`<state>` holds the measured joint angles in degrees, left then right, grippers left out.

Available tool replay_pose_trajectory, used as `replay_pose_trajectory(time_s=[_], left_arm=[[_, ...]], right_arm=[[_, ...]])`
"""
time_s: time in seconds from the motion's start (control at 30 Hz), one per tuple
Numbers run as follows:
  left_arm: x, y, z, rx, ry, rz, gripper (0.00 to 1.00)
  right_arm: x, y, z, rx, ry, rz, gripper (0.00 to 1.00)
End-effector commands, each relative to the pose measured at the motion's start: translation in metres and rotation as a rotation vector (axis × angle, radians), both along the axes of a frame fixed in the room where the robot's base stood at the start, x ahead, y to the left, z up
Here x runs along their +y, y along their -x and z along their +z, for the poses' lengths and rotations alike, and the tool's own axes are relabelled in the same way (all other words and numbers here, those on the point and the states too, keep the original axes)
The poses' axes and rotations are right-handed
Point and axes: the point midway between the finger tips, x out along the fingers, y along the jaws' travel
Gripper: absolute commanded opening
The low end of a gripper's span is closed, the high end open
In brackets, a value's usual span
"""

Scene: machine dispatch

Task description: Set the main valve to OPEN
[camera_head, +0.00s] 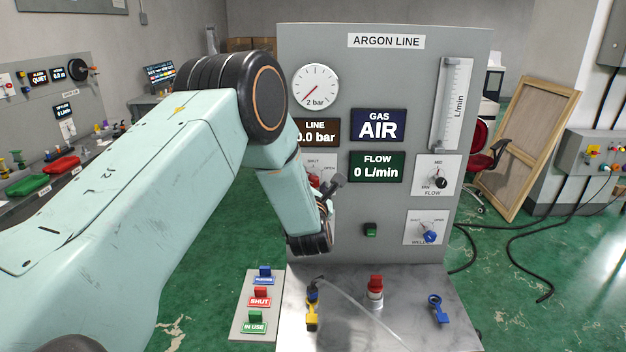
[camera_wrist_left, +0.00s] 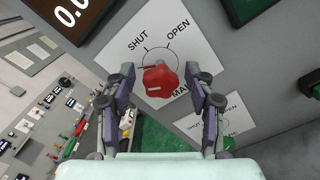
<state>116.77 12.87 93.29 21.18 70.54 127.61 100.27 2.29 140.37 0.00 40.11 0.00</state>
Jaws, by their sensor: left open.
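The main valve is a red knob (camera_wrist_left: 160,80) on a white plate (camera_wrist_left: 150,30) marked SHUT and OPEN. Its label below is partly covered, with "MA" showing. I cannot tell for sure which mark the knob points to. In the head view the red knob (camera_head: 313,181) is partly hidden behind my left gripper (camera_head: 327,188). My left gripper (camera_wrist_left: 160,74) is open, with its fingers on either side of the knob in the wrist view. I cannot tell whether they touch it. My right gripper is not in view.
The ARGON LINE panel (camera_head: 386,42) has a gauge (camera_head: 316,87), displays reading 0.0 bar, AIR (camera_head: 377,125) and 0 L/min (camera_head: 377,167), and lower-right blue (camera_head: 430,236) and black (camera_head: 440,182) knobs. A red-topped part (camera_head: 375,285) and a blue tool (camera_head: 436,308) stand on the ledge.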

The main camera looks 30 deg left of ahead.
Motion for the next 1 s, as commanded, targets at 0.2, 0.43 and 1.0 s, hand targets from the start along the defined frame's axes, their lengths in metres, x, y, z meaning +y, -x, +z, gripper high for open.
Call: replay_pose_trajectory(time_s=[0.2, 0.43, 1.0], left_arm=[[0.002, -0.0032, -0.0006, 0.002, 0.0, 0.0, 0.54], [0.0018, -0.003, -0.0007, 0.001, -0.001, -0.001, 0.47], [0.0019, -0.0029, -0.0006, 0.001, 0.001, 0.0, 0.0]], right_arm=[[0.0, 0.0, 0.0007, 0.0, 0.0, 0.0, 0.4], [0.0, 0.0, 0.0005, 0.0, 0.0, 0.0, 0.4], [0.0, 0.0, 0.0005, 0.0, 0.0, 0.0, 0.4]])
